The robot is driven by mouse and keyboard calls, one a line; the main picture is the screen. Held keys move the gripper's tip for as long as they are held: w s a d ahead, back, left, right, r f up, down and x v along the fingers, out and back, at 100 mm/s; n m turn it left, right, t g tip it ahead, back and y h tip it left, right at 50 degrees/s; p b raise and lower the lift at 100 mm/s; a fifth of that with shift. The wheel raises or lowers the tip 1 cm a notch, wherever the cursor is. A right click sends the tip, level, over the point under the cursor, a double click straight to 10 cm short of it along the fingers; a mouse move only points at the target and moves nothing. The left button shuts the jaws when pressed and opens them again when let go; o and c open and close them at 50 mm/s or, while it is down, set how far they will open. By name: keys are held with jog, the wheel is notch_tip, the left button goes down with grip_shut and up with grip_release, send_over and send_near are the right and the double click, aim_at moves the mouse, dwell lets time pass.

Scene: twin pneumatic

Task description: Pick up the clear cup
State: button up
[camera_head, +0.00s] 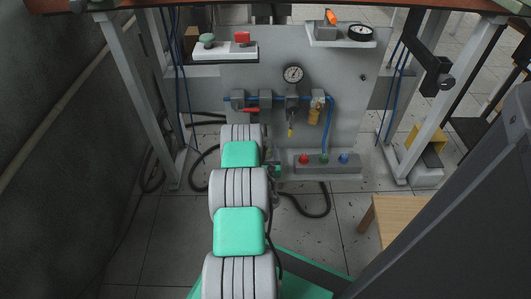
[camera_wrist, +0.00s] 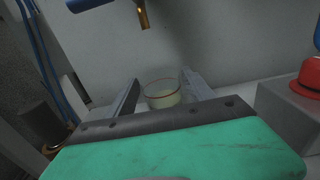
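The clear cup (camera_wrist: 162,92) is a small see-through vessel with a reddish rim line, upright in the wrist view. It shows between the two fingers of my gripper (camera_wrist: 161,76), near their tips. The fingers are apart, with a small gap showing left of the cup. The right finger overlaps the cup's edge in the picture, and I cannot tell whether it touches. In the head view the cup cannot be made out, and my arm covers part of the panel's base.
A grey button box (camera_head: 323,166) stands right of my arm; its red button (camera_wrist: 308,75) shows close on the right. A brass fitting (camera_wrist: 143,15) hangs above the cup. The pneumatic panel (camera_head: 340,100) stands behind. Dark hoses and table legs are at the sides.

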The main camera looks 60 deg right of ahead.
aim_at(265, 143)
grip_shut()
dwell(0.4)
jog(key=shift+r, duration=0.15)
jog(key=shift+r+p, duration=1.1)
jog(key=shift+r, duration=0.55)
jog(key=shift+s, duration=0.1)
jog(key=shift+a+b, duration=0.15)
jog(key=shift+b, duration=0.2)
